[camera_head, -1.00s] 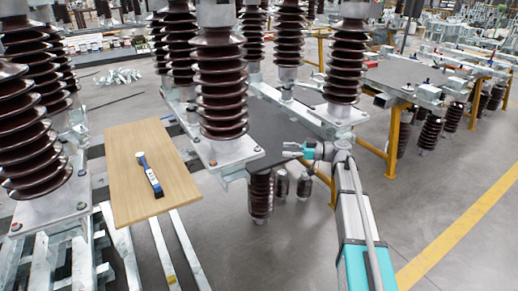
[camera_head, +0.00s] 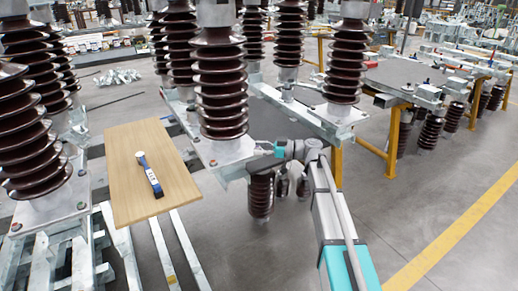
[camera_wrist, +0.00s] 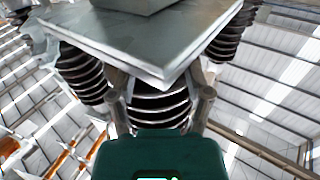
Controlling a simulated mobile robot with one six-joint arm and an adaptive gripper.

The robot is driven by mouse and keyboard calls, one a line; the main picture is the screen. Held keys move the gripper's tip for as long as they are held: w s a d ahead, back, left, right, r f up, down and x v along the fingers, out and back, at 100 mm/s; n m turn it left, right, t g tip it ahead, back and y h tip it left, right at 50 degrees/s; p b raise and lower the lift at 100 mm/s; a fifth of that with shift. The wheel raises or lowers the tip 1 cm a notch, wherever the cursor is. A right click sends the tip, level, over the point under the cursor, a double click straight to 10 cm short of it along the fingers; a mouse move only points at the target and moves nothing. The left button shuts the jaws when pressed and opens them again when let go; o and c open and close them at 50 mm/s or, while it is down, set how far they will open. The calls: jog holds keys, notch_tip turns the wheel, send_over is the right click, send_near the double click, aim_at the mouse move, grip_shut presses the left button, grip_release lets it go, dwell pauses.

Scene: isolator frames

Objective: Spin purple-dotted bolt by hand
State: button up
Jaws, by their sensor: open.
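My gripper (camera_head: 262,147) is at the right side of the metal base plate (camera_head: 208,150) under the middle brown insulator (camera_head: 221,85). In the wrist view my gripper (camera_wrist: 161,90) has its two fingers spread apart, with nothing held between them. A metal plate (camera_wrist: 120,42) hangs just above and beyond the fingers there, one corner pointing toward the gap. A ribbed insulator (camera_wrist: 158,104) shows behind, between the fingers. Small bolts sit on the base plate near its corners in the head view. I cannot make out a purple dot on any of them.
A wooden board (camera_head: 125,180) with a blue-and-white tool (camera_head: 150,174) lies to the left. More tall insulators (camera_head: 348,60) stand around the frame, and lower ones (camera_head: 261,196) hang beneath it. Yellow legs (camera_head: 393,145) stand at the right. The floor at the lower right is clear.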

jog(key=shift+c, duration=0.3)
grip_shut()
jog(key=shift+s+m+t, duration=0.2)
jog(key=shift+m+t, duration=0.3)
jog(key=shift+t, duration=0.3)
jog(key=m+t+h, duration=0.1)
jog(key=m+t, duration=0.1)
jog(key=t, duration=0.1)
jog(key=shift+s+t, duration=0.15)
jog(key=shift+t, duration=0.15)
jog(key=m+t+h, duration=0.1)
jog(key=m+t, duration=0.1)
jog(key=t, duration=0.1)
jog(key=m+t+h, duration=0.2)
jog(key=t, duration=0.1)
jog(key=shift+s+a+m, duration=0.1)
jog(key=shift+m, duration=0.3)
jog(key=m+t+h, duration=0.4)
jog(key=h, duration=0.2)
jog(key=shift+a+m, duration=0.1)
jog(key=shift+m, duration=0.2)
jog(key=shift+m+t+h, duration=0.4)
jog(key=shift+h, duration=0.2)
jog(key=shift+a+m+t+h, duration=0.15)
jog(key=shift+m+t+h, duration=0.45)
jog(key=shift+m+h, duration=0.9)
